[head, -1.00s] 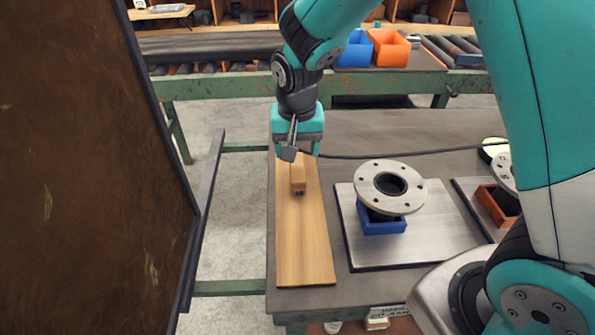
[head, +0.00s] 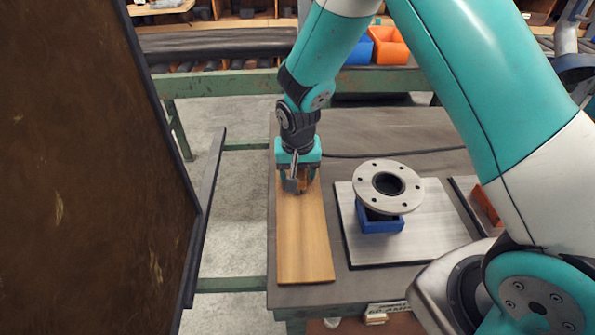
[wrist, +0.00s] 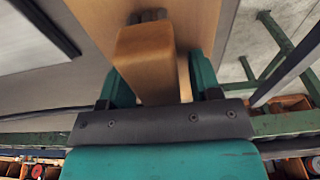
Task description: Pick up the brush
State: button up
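The brush (wrist: 146,58) is a light wooden block on a wooden board (head: 303,245) at the table's left side. In the wrist view it lies between my gripper's two fingers, with a small dark part at its far end. In the head view my gripper (head: 298,181) points down over the board and hides most of the brush. In the wrist view the fingers stand on either side of the block, with a narrow gap showing at the right finger. My gripper looks open around the brush.
Right of the board, a grey flange (head: 388,184) rests above a blue bin (head: 380,222) on a metal plate (head: 440,215). A black cable (head: 400,153) crosses the table behind. A tall brown panel (head: 90,170) stands at the left.

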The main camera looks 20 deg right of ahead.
jog(key=c, duration=0.8)
jog(key=shift+r, duration=0.1)
notch_tip(320, 180, up, 20)
jog(key=b, duration=0.1)
jog(key=o, duration=0.5)
jog(key=shift+c, duration=0.2)
jog(key=c, duration=0.3)
